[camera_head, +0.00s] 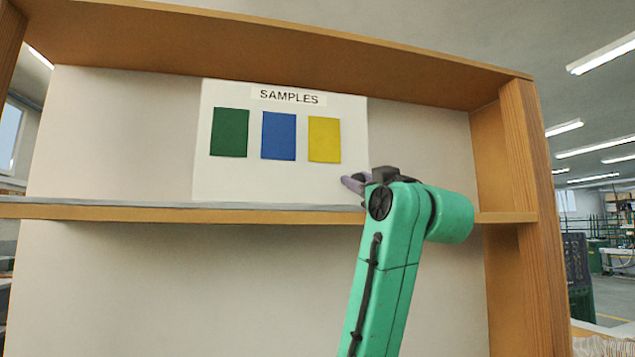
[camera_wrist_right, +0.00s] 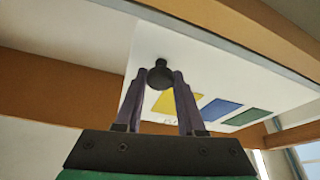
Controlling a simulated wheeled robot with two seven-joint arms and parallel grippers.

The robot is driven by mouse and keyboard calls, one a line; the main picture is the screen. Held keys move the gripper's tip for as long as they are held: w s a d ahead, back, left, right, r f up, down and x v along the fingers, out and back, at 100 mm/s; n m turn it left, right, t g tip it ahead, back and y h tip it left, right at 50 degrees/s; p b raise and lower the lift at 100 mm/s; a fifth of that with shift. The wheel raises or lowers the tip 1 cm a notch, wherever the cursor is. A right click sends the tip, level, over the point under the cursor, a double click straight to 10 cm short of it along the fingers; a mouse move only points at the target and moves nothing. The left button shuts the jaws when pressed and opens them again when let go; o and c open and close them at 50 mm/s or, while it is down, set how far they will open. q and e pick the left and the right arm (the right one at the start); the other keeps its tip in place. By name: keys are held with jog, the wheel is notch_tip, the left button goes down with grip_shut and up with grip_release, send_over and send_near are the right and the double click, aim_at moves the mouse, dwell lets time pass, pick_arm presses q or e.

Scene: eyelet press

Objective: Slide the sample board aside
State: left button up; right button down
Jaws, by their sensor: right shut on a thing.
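The white sample board (camera_head: 270,180) stands upright behind the wooden ledge in the head view. It is headed SAMPLES and carries a green, a blue and a yellow swatch. In the right wrist view the board (camera_wrist_right: 185,50) has a black knob (camera_wrist_right: 160,72). My right gripper (camera_head: 353,183) is at the board's lower right corner. In the right wrist view its two purple fingers (camera_wrist_right: 162,80) are shut on the knob, one on each side. The knob is hidden in the head view. My left gripper is not in view.
A wooden frame surrounds the board, with a ledge (camera_head: 150,213) below it and a thick right post (camera_head: 530,200). Bare beige back panel shows left (camera_head: 110,140) and right (camera_head: 420,140) of the board. My right forearm covers part of the ledge.

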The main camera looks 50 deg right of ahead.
jog(key=s+d, duration=0.2)
jog(key=d, duration=0.1)
jog(key=shift+r, duration=0.1)
jog(key=c, duration=0.5)
grip_release()
jog(key=shift+w, duration=0.1)
jog(key=b+v, duration=0.5)
jog(key=v, duration=0.9)
jog(key=shift+s+a+b, duration=0.2)
jog(key=shift+s+b, duration=0.05)
jog(key=shift+b, duration=0.1)
